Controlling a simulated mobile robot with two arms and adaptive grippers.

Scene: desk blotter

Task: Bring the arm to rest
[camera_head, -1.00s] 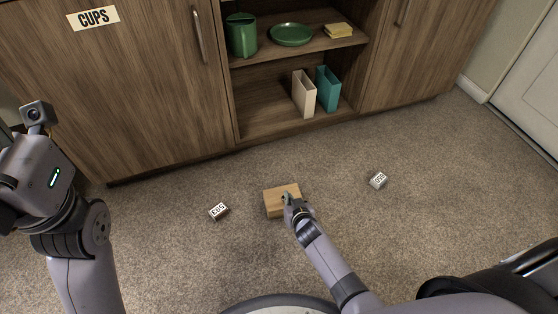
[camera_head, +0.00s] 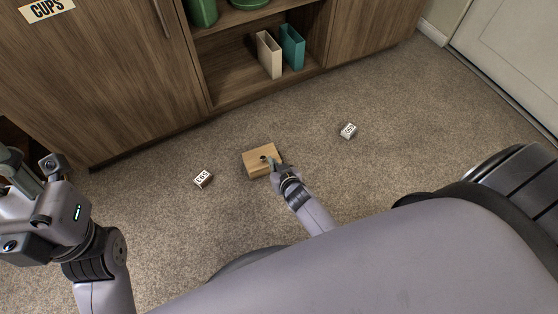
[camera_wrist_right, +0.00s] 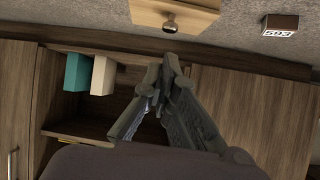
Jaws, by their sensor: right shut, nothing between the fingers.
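My right gripper (camera_head: 271,163) is shut and empty. In the head view its fingertips overlap the right part of a small wooden block with a knob (camera_head: 252,166) on the carpet. In the right wrist view the closed fingertips (camera_wrist_right: 171,62) point towards the round brass knob (camera_wrist_right: 170,26), and a gap shows between them. My left gripper (camera_head: 18,172) is at the left edge of the head view, raised beside the cabinet. It is partly cut off, and its finger opening is unclear.
Small boxes numbered 593 (camera_head: 203,179) and another number (camera_head: 348,131) lie on the carpet either side of the block. The wooden cabinet (camera_head: 110,80) stands behind, with a cream holder (camera_head: 269,55) and a teal holder (camera_head: 292,47) on its low shelf. Carpet between is clear.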

